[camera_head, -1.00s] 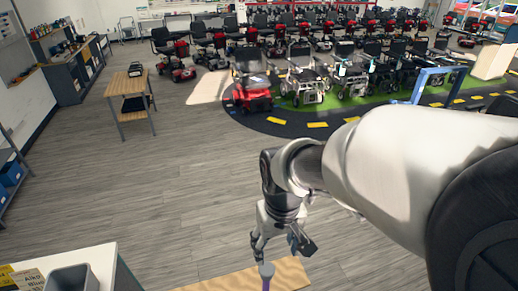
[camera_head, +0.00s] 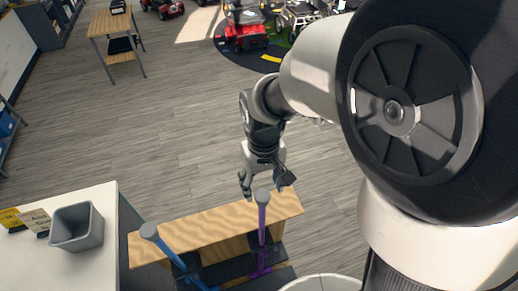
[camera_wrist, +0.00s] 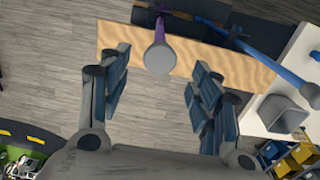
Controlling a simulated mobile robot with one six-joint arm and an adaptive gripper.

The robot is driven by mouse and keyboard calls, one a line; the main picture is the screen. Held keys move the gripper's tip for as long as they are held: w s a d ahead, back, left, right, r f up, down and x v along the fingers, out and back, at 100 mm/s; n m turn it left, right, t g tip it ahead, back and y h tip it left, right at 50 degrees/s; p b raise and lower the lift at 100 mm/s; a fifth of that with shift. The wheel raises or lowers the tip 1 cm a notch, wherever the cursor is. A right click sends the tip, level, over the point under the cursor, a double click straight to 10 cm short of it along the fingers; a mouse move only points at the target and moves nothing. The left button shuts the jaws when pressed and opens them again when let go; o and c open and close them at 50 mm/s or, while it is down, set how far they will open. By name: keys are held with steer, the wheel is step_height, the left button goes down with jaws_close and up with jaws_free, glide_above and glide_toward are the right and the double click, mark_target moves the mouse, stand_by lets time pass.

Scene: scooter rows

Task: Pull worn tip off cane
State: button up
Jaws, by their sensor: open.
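A purple cane (camera_head: 262,222) stands with its grey rubber tip (camera_head: 263,196) upward, held at a wooden bench (camera_head: 213,222). A blue cane (camera_head: 172,250) with a grey tip (camera_head: 149,231) leans at the left end of the bench. Which tip is worn I cannot tell. My gripper (camera_head: 266,187) is open and empty, just above the purple cane's tip. In the wrist view this tip (camera_wrist: 160,59) lies between the two spread fingers, near the far end of the gap, with no visible contact. The blue cane (camera_wrist: 270,62) is off to the right there.
A white counter (camera_head: 95,265) at lower left bears a grey bin (camera_head: 77,228) and small yellow and beige cards (camera_head: 24,220). A wooden side table (camera_head: 112,22) stands farther back. A red scooter (camera_head: 243,36) is at the top. The grey floor between is clear.

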mark_target(262, 195)
step_height(262, 195, down, 7)
steer(key=b, duration=0.4)
steer(key=shift+r+b, duration=0.1)
steer(key=shift+b, duration=0.3)
steer(key=shift+c, duration=0.5)
jaws_close()
stand_by(0.6)
steer(key=shift+r, duration=0.25)
steer(key=shift+r+p, duration=2.35)
steer(key=shift+r, duration=0.5)
step_height(262, 195, up, 5)
steer(key=p, duration=0.3)
steer(key=shift+p, duration=0.4)
